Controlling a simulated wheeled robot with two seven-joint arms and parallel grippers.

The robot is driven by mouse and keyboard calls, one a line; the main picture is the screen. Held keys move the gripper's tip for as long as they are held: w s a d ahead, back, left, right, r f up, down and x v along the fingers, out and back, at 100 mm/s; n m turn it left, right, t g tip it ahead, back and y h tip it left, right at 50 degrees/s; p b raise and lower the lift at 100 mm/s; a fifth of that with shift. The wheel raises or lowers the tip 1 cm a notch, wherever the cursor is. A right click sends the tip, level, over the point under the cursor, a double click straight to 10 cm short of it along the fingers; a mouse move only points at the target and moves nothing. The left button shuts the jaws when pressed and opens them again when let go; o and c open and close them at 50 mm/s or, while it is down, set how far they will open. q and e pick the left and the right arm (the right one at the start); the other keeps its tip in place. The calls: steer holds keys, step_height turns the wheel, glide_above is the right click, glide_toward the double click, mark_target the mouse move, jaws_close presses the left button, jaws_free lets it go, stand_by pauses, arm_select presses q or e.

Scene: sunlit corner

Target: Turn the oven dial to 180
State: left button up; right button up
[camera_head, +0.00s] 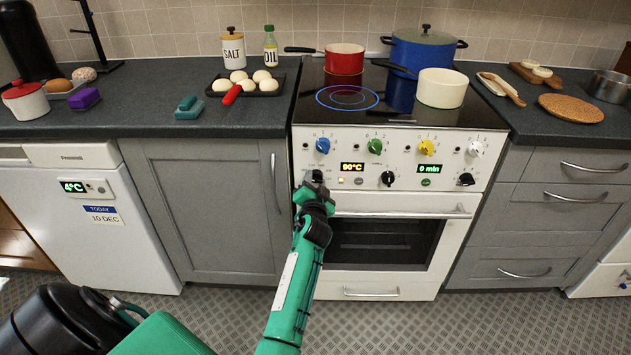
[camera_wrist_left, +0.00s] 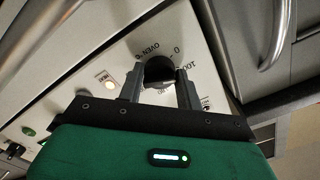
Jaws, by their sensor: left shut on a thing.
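The black oven dial (camera_wrist_left: 158,70) sits between the two fingers of my left gripper (camera_wrist_left: 158,84) in the left wrist view. The fingers are shut on its sides. Printed marks, including OVEN, 0 and 100, show around the dial; the 180 mark cannot be made out. In the head view my left gripper (camera_head: 314,184) is at the lower left of the white control panel and mostly hides the dial. The oven display (camera_head: 352,167) reads 90°C. My right gripper is not in view.
Other black knobs (camera_head: 388,179) and coloured knobs (camera_head: 375,146) sit on the same panel. The oven handle (camera_head: 400,211) runs just below. A red pot (camera_head: 344,60), a cream pot (camera_head: 442,90) and a blue pot (camera_head: 422,48) stand on the hob. A cabinet handle (camera_head: 276,183) is left of my gripper.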

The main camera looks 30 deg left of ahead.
arm_select(q)
steer(key=m+p, duration=0.1)
steer(key=m, duration=0.2)
steer(key=shift+r+m, duration=0.1)
steer(key=shift+m, duration=0.3)
steer(key=m, duration=0.2)
steer(key=shift+m+p, duration=0.35)
steer(key=shift+m, duration=0.05)
steer(key=shift+m+p, duration=0.3)
steer(key=shift+m, duration=0.6)
steer(key=shift+r+m+p, duration=0.1)
steer(key=shift+m+p, duration=0.25)
steer(key=shift+m, duration=0.45)
steer(key=m+p, duration=0.3)
steer(key=m, duration=0.3)
steer(key=shift+m+p, duration=0.4)
steer(key=shift+m, duration=1)
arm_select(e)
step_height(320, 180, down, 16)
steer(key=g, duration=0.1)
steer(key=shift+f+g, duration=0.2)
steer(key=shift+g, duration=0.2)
